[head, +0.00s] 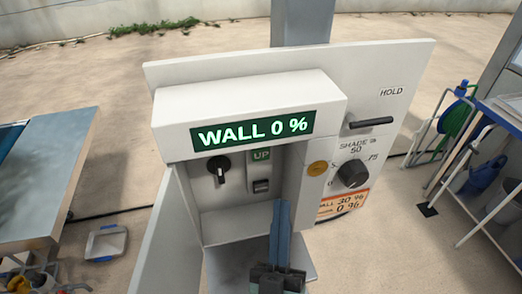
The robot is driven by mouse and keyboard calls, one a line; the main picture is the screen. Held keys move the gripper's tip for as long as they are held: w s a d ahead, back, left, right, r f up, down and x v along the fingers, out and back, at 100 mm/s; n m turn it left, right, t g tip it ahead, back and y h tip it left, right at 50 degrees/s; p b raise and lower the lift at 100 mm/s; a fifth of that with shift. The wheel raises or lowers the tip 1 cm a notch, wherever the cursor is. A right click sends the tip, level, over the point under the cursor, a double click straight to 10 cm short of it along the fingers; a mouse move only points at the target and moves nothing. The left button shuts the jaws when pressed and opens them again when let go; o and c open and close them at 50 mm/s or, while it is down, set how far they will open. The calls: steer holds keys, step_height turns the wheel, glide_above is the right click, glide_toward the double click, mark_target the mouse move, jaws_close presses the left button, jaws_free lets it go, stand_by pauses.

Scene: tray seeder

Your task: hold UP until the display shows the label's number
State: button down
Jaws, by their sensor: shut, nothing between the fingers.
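The display (255,131) on the white control box glows green and reads "WALL 0 %".
A black selector knob (221,169) is left of the switch. A yellow button (317,168), a SHADE dial (352,174) and a HOLD lever (371,123) are to the right. An open door (163,240) flanks the recess on the left. A table (45,185) stands farther left.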

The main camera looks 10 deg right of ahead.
steer(key=shift+w, duration=0.15)
steer(key=b, duration=0.4)
glide_toward(265, 149)
step_height(265, 149, up, 4)
steer(key=w+d, duration=0.1)
steer(key=shift+w+d+r, duration=0.1)
steer(key=shift+w+d, duration=0.15)
steer(key=shift+w, duration=0.65)
steer(key=shift+b, duration=0.35)
stand_by(0.6)
steer(key=shift+w+b, duration=0.3)
steer(key=shift+w, duration=0.1)
steer(key=shift+w+b, duration=0.4)
stand_by(4.2)
